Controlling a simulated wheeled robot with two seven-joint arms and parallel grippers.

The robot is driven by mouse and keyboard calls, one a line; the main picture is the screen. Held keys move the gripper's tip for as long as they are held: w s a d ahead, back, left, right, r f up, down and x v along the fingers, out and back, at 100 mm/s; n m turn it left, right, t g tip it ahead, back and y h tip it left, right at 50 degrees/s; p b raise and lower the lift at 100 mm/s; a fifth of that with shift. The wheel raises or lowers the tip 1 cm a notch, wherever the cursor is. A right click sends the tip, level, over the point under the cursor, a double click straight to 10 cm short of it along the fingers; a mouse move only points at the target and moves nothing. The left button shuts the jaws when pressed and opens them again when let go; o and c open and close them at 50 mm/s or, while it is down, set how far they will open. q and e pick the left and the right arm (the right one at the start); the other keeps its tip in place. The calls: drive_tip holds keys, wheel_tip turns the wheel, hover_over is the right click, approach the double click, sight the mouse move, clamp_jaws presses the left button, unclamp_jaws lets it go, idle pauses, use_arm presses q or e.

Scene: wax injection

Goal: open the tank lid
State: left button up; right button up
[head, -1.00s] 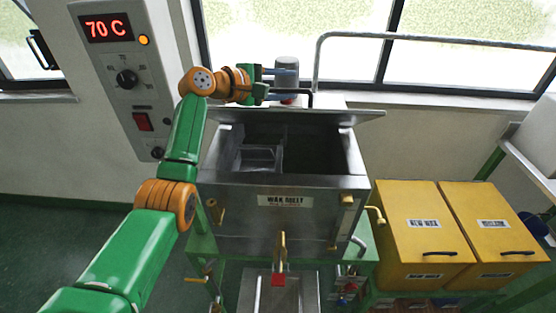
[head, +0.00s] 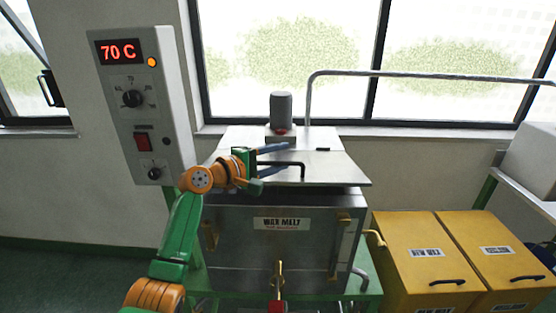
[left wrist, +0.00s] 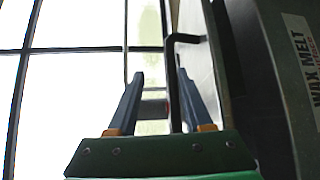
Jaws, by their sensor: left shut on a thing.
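The tank lid (head: 325,172) is a grey metal plate over the wax tank (head: 285,250). A dark gap shows between the lid's front edge and the tank's front wall, so the lid is slightly raised. A black bent handle (head: 303,172) stands on the lid; it also shows in the left wrist view (left wrist: 174,85). My left gripper (head: 284,159) has its blue fingers at the handle and is shut on it; the fingers also show in the left wrist view (left wrist: 158,78). The tank's inside is hidden. My right gripper is not in view.
A dark grey cylinder (head: 281,110) stands behind the lid. A metal rail (head: 430,74) runs along the window. Yellow bins (head: 415,240) stand right of the tank.

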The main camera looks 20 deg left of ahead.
use_arm(q)
drive_tip(key=shift+s+a+r+p, duration=0.35)
drive_tip(key=shift+s+a+p, duration=0.1)
drive_tip(key=shift+s+p, duration=0.2)
drive_tip(key=p+v, duration=0.2)
drive_tip(key=v, duration=0.4)
drive_tip(key=shift+s+r, duration=0.2)
drive_tip(key=shift+r, duration=0.2)
drive_tip(key=shift+a, duration=0.1)
drive_tip(key=shift+p, duration=0.3)
